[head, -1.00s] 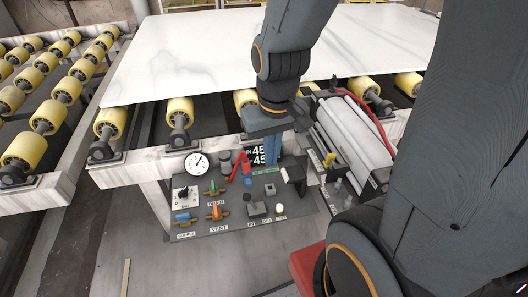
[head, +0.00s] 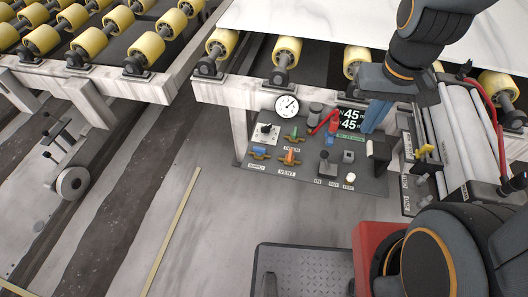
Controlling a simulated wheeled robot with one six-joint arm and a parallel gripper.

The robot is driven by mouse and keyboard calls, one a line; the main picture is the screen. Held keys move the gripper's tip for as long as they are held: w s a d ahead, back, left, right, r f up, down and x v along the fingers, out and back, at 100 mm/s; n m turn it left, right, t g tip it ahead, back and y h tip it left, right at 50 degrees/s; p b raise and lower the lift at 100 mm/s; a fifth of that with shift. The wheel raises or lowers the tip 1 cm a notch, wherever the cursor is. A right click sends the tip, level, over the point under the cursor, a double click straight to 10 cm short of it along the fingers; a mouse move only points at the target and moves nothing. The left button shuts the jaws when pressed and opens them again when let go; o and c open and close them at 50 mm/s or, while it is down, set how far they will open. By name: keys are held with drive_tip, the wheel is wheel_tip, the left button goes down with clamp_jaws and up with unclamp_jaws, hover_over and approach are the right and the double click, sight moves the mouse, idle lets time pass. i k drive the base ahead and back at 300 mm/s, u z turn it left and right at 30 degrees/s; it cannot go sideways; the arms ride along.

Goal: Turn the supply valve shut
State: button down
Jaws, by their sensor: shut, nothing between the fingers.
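The supply valve (head: 258,152) sits at the left front of the dark control panel, with a small blue handle on a brass body above a "SUPPLY" label (head: 256,166). Its handle appears to lie roughly left to right, along the body. The valve is in plain view.
An orange-handled vent valve (head: 289,157) and a green-handled drain valve (head: 294,136) stand close to the supply valve. A black knob (head: 265,129), red lever (head: 323,122) and gauge (head: 287,106) are behind. A joystick (head: 325,160) stands right. Floor left of the panel is mostly clear.

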sight(259, 151)
drive_tip(key=u, duration=1.1)
drive_tip(key=k, duration=0.55)
drive_tip(key=z, duration=0.2)
drive_tip(key=i, duration=0.5)
drive_tip(key=u, duration=0.05)
